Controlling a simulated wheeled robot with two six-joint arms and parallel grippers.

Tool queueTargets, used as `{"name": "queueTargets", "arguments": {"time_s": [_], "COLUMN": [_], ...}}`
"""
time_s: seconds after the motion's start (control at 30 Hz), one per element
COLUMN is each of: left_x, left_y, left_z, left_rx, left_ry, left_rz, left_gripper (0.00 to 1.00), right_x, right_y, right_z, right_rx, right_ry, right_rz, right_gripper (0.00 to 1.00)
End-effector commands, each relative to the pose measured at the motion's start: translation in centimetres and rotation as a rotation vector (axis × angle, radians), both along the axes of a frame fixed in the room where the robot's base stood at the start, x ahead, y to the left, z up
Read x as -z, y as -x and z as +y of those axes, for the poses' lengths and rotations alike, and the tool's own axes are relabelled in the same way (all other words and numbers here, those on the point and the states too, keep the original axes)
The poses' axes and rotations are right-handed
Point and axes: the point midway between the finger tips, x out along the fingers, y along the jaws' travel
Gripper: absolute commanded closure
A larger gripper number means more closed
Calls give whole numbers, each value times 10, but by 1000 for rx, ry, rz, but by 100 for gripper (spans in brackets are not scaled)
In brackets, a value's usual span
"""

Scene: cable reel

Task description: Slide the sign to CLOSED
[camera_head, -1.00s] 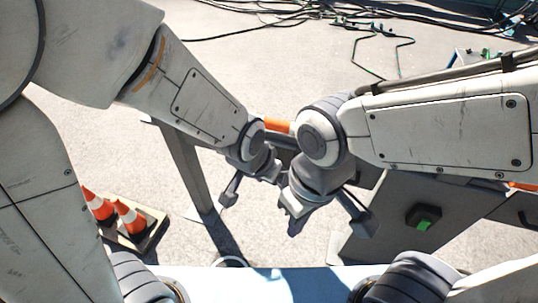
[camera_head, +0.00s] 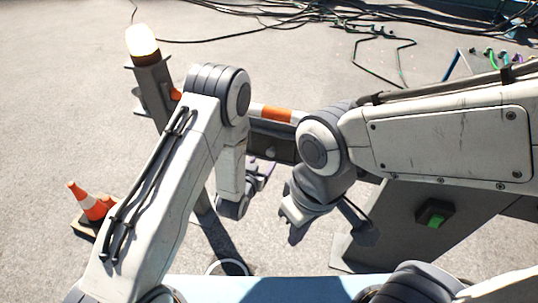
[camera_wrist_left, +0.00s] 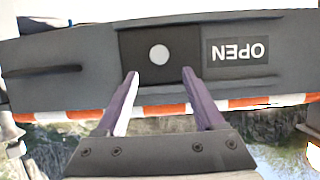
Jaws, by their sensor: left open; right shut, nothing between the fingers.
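The sign is a dark grey panel (camera_head: 285,146) under an orange-and-white bar, partly hidden by my arms in the head view. In the left wrist view it appears upside down, with the word OPEN (camera_wrist_left: 238,53) showing on the right. A darker plate (camera_wrist_left: 178,68) with a pale round knob (camera_wrist_left: 159,54) sits beside the word. My left gripper (camera_head: 262,174) has purple fingers, which are open and empty. In the left wrist view its fingertips (camera_wrist_left: 161,73) lie either side of the knob's line, just short of it in the picture; contact cannot be told. My right gripper (camera_head: 288,218) is shut and empty, lower right of the panel.
An orange-and-white striped bar (camera_head: 277,114) runs along the panel's top. A post with a glowing lamp (camera_head: 142,41) stands left. Traffic cones (camera_head: 87,201) stand lower left. A box with a green button (camera_head: 433,214) is at right. Cables (camera_head: 370,45) lie at the back.

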Motion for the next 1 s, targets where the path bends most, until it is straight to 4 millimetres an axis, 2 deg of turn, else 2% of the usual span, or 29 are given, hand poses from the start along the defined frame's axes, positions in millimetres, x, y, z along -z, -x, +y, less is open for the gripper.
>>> {"name": "queueTargets", "arguments": {"time_s": [0.2, 0.4, 0.6, 0.87, 0.9, 0.97, 1.0], "left_x": [14, 26, 31, 32, 32, 32, 32], "left_y": [-36, -61, -72, -73, -73, -73, -73], "left_z": [-12, -20, -23, -24, -24, -24, -24], "left_rx": [0, 0, 0, 0, 0, 0, 0], "left_ry": [0, -1, -2, -1, -1, -1, -1], "left_rz": [-1, 1, 3, 2, 2, 2, 2], "left_gripper": [30, 30, 30, 30, 33, 56, 72], "right_x": [-7, -10, -11, -11, -11, -11, -11], "right_y": [0, 0, 0, 0, 0, 0, 0], "right_z": [0, 0, 0, 0, 0, 0, 0], "right_rx": [0, 0, 0, 0, 0, 0, 0], "right_ry": [0, 0, 0, 0, 0, 0, 0], "right_rz": [0, 0, 0, 0, 0, 0, 0], "right_gripper": [100, 100, 100, 100, 100, 100, 100]}}
